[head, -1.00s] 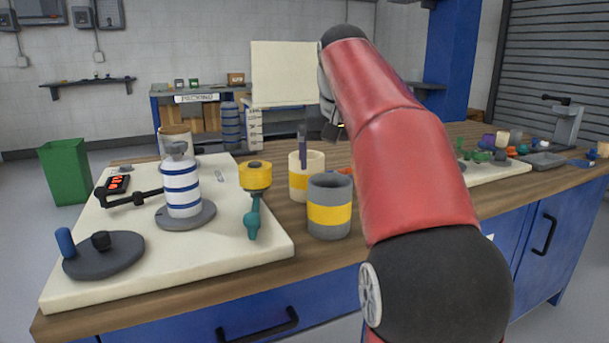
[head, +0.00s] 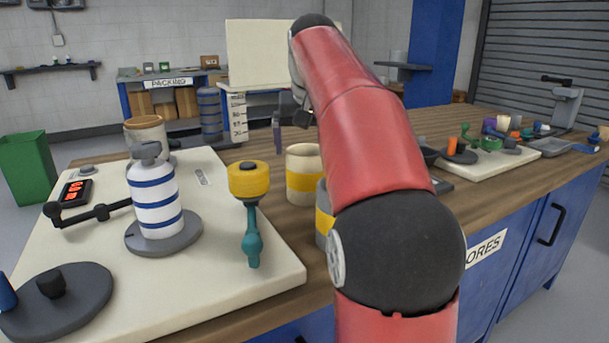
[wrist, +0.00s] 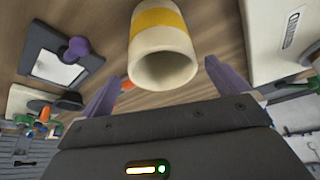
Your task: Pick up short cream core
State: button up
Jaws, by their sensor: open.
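A cream hollow core (head: 303,178) with a yellow band stands upright on the wooden bench in the head view, just left of my arm. In the wrist view the cream core (wrist: 163,42) shows its open end, close ahead of my gripper (wrist: 165,72). The purple fingers are spread, one to each side of its near end, with nothing held. In the head view my gripper (head: 291,125) is above and behind the core, partly hidden by my arm. Whether a finger touches the core cannot be told.
A grey core with a yellow band (head: 323,222) stands in front of the cream one, mostly hidden by my arm. A cream board (head: 215,270) at left holds a striped white roll (head: 155,200) and a yellow-topped teal tool (head: 251,210). Another board (head: 480,165) with small parts lies right.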

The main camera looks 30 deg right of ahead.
jog(key=x, duration=0.5)
jog(key=shift+w+a+b, duration=0.1)
jog(key=shift+w+b, duration=0.05)
jog(key=shift+b, duration=0.25)
jog(key=c, duration=1.1)
jog(key=shift+r, duration=0.1)
jog(key=shift+c, duration=0.2)
